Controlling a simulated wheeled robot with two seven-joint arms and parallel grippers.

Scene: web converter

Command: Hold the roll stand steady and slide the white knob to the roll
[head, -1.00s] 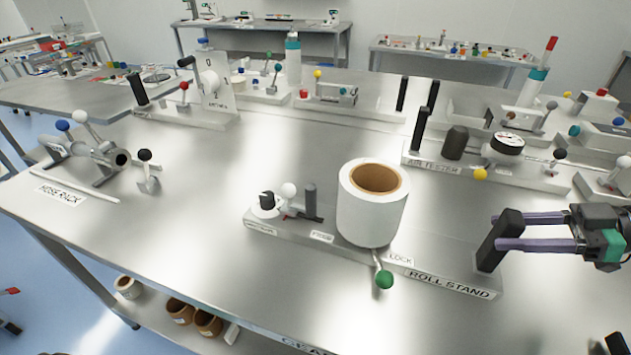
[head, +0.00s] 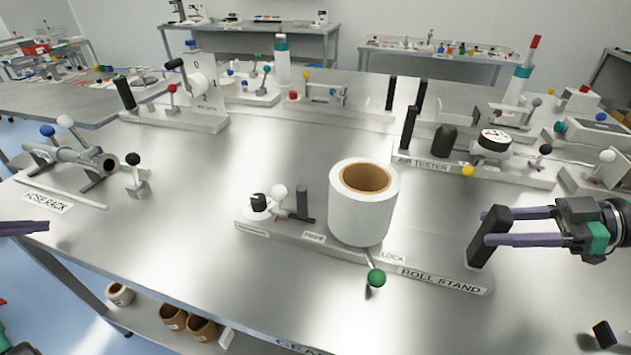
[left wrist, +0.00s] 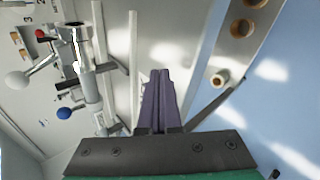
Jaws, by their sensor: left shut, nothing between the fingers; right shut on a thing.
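The roll stand (head: 425,270) is a long grey base on the steel table. A white roll (head: 362,205) with a brown core stands upright on it. The white knob (head: 279,191) is at the left part of the base, apart from the roll, beside a dark upright post (head: 302,201). A green lock knob (head: 376,278) sticks out at the front. My right gripper (head: 488,239) is shut on the black upright handle (head: 488,236) at the stand's right end. My left gripper (head: 45,226) is at the left edge, shut and empty; its closed fingers show in the left wrist view (left wrist: 160,100).
The hose rack (head: 70,165) with blue, white and black knobs stands at the left, near my left gripper. The air tester (head: 470,165) is behind the roll stand at the right. The table between hose rack and roll stand is clear.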

